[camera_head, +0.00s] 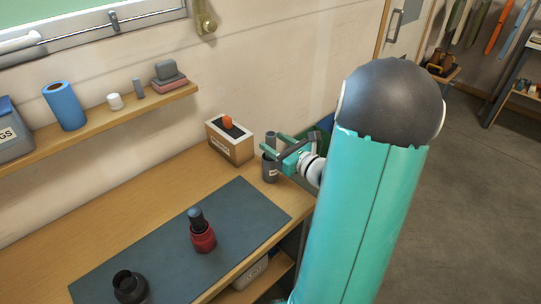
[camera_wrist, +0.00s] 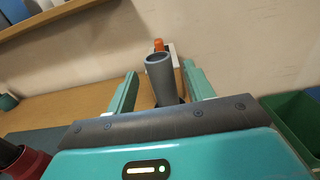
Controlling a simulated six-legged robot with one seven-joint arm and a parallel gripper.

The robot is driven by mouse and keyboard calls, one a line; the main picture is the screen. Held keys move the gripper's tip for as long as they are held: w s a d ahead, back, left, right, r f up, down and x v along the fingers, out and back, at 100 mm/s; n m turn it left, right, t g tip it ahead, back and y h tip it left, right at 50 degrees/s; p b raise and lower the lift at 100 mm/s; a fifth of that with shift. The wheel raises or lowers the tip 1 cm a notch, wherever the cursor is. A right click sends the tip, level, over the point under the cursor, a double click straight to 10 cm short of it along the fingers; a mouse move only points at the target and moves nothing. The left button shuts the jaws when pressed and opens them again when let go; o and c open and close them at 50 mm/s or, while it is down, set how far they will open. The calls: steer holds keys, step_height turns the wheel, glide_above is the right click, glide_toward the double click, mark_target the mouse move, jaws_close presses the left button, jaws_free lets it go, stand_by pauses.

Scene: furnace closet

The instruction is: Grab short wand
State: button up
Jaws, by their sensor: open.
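The short wand appears to be the grey tube (camera_wrist: 160,80) with an open round top, standing upright in a dark grey holder (camera_head: 270,170) on the workbench. Its top (camera_head: 270,137) also shows in the head view. My gripper (camera_wrist: 160,74) is open, with one teal finger on each side of the tube in the wrist view. In the head view my gripper (camera_head: 270,146) is at the holder's upper end, coming in from the right. I cannot tell whether either finger touches the tube. The tube's lower part is hidden by my gripper and the holder.
A box with an orange knob (camera_head: 230,141) stands close behind the holder. A red piece with a dark top (camera_head: 202,235) and a black round piece (camera_head: 130,287) stand on the dark mat (camera_head: 240,210). A wall shelf (camera_head: 110,122) hangs above. A green bin (camera_wrist: 293,125) is at right.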

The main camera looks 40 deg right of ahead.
steer(key=shift+w, duration=1.2)
jaws_close()
steer(key=shift+r, duration=0.1)
